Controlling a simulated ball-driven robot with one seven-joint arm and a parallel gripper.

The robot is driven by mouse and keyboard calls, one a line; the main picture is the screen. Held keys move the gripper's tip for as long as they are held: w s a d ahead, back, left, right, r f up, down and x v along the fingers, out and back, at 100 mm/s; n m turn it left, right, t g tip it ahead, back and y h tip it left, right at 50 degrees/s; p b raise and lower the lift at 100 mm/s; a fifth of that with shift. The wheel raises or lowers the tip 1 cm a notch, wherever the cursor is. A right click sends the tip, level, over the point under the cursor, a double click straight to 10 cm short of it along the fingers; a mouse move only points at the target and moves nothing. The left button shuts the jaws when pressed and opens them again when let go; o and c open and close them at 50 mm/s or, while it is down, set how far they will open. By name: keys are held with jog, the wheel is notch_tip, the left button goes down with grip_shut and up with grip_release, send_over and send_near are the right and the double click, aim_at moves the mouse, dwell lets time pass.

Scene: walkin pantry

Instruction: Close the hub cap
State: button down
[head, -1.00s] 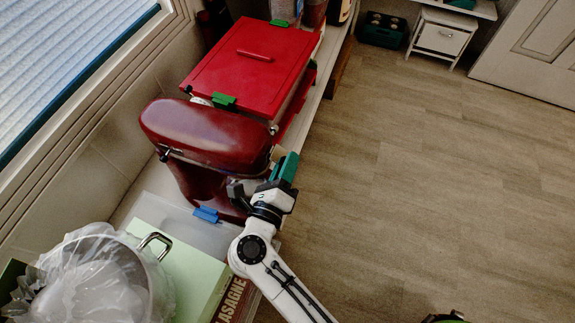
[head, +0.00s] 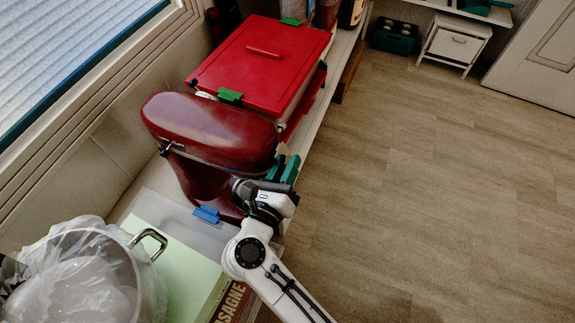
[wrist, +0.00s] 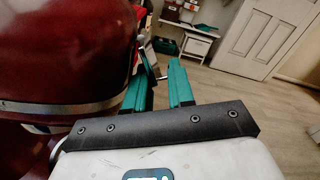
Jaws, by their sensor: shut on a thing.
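The dark red stand mixer (head: 215,130) stands on the shelf, its rounded head toward my arm; it also fills the left of the wrist view (wrist: 60,50). My gripper (head: 287,166) is at the right end of the mixer's head, its teal fingers pointing away from me. In the wrist view my gripper's fingers (wrist: 159,72) are a little apart, beside the end of the head. A small silvery piece, seemingly the hub cap (wrist: 149,62), shows between the fingertips. My fingers hide most of it, so its angle cannot be told.
A red lidded box (head: 265,65) with green clips stands behind the mixer. A steel pot (head: 140,275) with plastic wrap, a pale green box (head: 180,250) and a lasagne box (head: 232,302) are in front. The wooden floor (head: 430,190) to the right is clear.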

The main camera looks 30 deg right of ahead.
jog(key=shift+a+f, duration=0.1)
jog(key=shift+f, duration=0.05)
dwell(0.5)
dwell(0.3)
jog(key=c, duration=1.1)
grip_release()
